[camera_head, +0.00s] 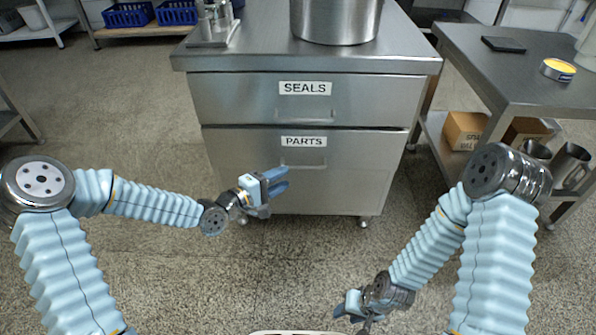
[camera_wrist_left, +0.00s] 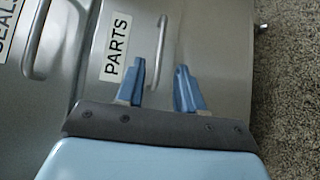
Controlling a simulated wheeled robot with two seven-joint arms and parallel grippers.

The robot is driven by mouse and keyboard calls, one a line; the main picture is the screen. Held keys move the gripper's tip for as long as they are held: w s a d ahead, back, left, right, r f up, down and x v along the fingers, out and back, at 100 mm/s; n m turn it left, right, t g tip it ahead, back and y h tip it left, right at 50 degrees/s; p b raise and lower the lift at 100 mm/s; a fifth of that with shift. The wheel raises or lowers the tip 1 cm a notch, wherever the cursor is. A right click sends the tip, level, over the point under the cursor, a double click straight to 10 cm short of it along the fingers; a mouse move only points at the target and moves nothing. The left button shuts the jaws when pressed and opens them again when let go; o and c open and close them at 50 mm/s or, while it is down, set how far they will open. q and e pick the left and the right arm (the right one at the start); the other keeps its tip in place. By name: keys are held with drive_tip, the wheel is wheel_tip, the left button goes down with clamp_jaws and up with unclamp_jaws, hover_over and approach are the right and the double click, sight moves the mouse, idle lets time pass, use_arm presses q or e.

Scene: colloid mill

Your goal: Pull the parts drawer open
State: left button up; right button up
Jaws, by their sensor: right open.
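The parts drawer (camera_head: 240,160) is the lower, larger metal front of the cabinet, labelled PARTS, and looks closed. Its bar handle (camera_head: 303,168) sits just below the label; the handle also shows in the left wrist view (camera_wrist_left: 162,45). My left gripper (camera_head: 288,180) is open, its blue fingers pointing right, just left of and slightly below the handle. In the left wrist view the fingers (camera_wrist_left: 160,80) stand apart, with the handle's near end showing between them; I cannot tell contact. My right gripper (camera_head: 350,312) is open and empty, low over the floor.
The seals drawer (camera_head: 240,97) is closed above the parts drawer. A steel pot (camera_head: 335,22) stands on the cabinet top. A side table (camera_head: 520,75) on the right has boxes (camera_head: 465,130) and metal jugs (camera_head: 570,163) on its lower shelf. The floor before the cabinet is clear.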

sight(303, 168)
use_arm(q)
drive_tip(key=x, duration=0.8)
drive_tip(key=shift+b, duration=0.4)
drive_tip(key=shift+s, duration=0.1)
clamp_jaws()
